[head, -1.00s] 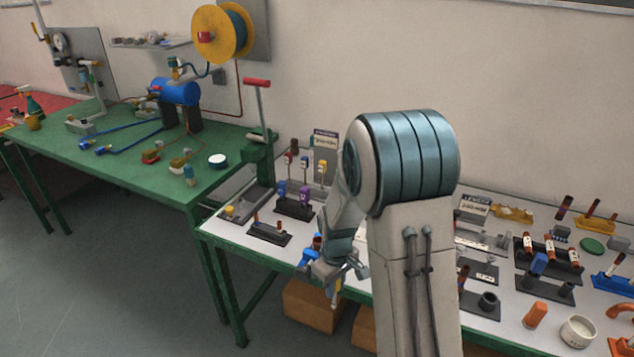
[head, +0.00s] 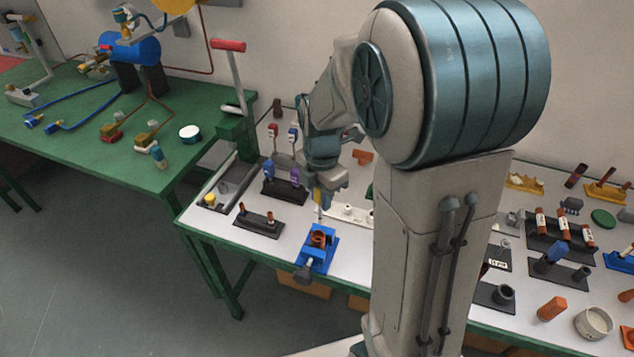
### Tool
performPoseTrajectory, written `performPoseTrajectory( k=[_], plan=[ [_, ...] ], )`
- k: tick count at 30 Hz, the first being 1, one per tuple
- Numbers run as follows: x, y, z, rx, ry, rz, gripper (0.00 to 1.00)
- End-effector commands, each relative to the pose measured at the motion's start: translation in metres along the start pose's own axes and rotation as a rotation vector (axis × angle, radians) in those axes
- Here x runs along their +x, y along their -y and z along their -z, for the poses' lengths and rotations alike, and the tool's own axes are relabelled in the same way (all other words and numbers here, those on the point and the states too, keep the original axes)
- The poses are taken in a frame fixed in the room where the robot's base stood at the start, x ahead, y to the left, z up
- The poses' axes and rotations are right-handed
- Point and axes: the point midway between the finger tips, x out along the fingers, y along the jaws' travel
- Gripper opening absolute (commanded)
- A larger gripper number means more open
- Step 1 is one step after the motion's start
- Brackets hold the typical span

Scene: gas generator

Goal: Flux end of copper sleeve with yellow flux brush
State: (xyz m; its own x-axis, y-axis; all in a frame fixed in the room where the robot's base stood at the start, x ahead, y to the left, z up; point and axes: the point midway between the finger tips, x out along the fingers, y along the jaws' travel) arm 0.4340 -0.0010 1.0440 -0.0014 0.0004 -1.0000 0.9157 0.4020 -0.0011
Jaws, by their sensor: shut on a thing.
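The copper sleeve (head: 318,239) sits in a blue vise (head: 313,259) near the front edge of the white-topped bench, its opening facing up. My gripper (head: 321,193) is above and just behind the sleeve. It is shut on the yellow flux brush (head: 318,196), which points down with its thin tip above the bench. The tip appears apart from the sleeve, though the exact gap is hard to judge. My arm hides part of the bench behind the gripper.
A red brush (head: 272,131) and a blue brush stand in a rack behind. A dark stand with blue and purple pieces (head: 285,189) and a black block with copper pegs (head: 258,219) are left of the vise. The green bench (head: 110,150) is further left.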

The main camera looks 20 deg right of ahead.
Motion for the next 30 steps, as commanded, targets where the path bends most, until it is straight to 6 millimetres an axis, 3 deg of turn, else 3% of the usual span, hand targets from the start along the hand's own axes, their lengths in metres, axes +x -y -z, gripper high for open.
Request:
performPoseTrajectory(
  k=[13, 30],
  plan=[
    [0.002, -0.001, 0.001, -0.006, -0.001, -0.001, 0.05],
    [0.053, -0.001, 0.001, -0.005, -0.001, 0.001, 0.05]
  ],
)
